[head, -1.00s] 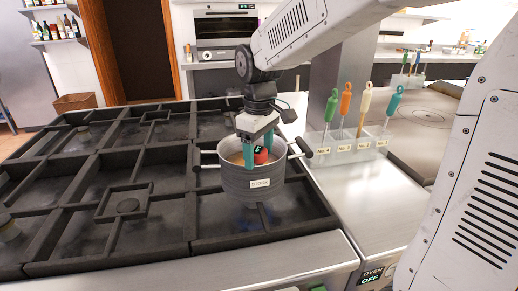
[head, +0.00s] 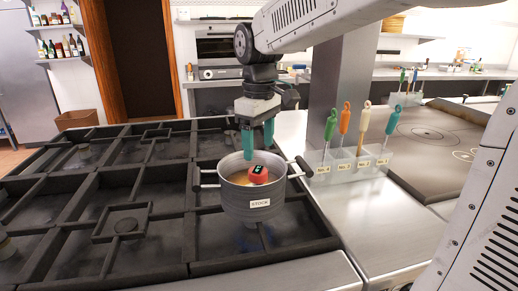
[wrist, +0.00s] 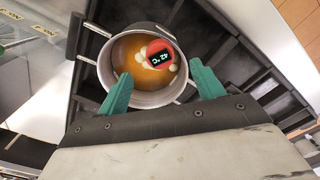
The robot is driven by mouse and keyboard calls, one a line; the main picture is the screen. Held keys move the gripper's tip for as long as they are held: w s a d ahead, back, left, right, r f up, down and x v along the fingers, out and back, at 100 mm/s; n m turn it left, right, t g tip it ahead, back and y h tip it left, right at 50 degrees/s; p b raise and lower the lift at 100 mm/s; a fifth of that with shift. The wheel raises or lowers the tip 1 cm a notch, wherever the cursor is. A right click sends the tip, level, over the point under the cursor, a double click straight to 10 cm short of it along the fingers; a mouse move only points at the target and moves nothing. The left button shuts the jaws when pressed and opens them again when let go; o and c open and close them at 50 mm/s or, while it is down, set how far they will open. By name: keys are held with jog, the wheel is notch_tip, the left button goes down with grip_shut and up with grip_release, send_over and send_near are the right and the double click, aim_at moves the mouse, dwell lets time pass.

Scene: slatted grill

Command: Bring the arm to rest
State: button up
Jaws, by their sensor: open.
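My gripper (head: 258,142) has teal fingers and is open and empty above the back of the stock pot. The stock pot (head: 262,208), a grey metal pot labelled STOCK, stands on the grate with amber liquid inside. A red thermometer (head: 258,174) with a dark display rests in the pot. In the wrist view the pot (wrist: 147,99) lies between and beyond the open fingers (wrist: 160,88). There the thermometer (wrist: 160,55) reads 42 °C, with pale round pieces beside it in the liquid.
The black grate (head: 110,248) spreads left of the pot. A clear holder (head: 343,165) with several coloured-handled tools stands to the right, before a steel column (head: 337,75). A flat hotplate (head: 440,140) lies farther right. A steel counter edge (head: 300,272) runs along the front.

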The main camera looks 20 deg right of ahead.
dwell(0.4)
jog(key=shift+f+m, duration=0.1)
jog(key=shift+m, duration=0.3)
jog(key=s+d+f+m, duration=0.1)
jog(key=s+f+m, duration=0.1)
jog(key=s, duration=1)
jog(key=s+d+f+m+t, duration=0.1)
jog(key=s+d+f+m, duration=0.1)
jog(key=s, duration=0.9)
jog(key=shift+s+f+m, duration=0.35)
jog(key=shift+f+m, duration=0.5)
jog(key=shift+m, duration=0.15)
